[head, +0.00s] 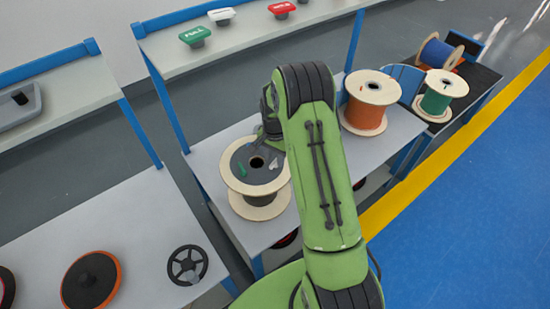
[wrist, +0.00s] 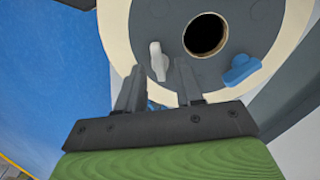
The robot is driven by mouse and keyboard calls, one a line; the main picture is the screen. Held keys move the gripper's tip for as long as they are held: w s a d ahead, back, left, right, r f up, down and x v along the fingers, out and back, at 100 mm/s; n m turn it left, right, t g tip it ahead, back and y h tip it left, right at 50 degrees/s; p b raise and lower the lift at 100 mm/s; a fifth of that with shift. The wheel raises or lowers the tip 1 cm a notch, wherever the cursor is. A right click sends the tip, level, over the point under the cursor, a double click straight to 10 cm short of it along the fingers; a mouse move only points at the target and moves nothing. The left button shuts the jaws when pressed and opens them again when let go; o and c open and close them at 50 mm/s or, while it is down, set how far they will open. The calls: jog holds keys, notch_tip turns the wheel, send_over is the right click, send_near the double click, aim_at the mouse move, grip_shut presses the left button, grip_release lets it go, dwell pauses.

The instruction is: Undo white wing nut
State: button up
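The white wing nut (wrist: 157,56) stands on the grey disc (wrist: 228,22) of a spool, left of its round centre hole in the wrist view. In the head view the white wing nut (head: 274,163) shows to the right of the hole. My gripper (wrist: 159,70) is open, with its two fingers apart. In the wrist view the fingertips appear on either side of the nut's lower end; I cannot tell whether they touch it. In the head view my arm hides most of the gripper.
A blue wing nut (wrist: 242,69) is on the same disc, right of the hole. A green piece (head: 241,169) shows on it in the head view. An orange-wound spool (head: 365,115) stands close on the right. The bench (head: 212,160) left of the spool is clear.

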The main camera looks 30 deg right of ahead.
jog(key=shift+f, duration=0.4)
grip_shut()
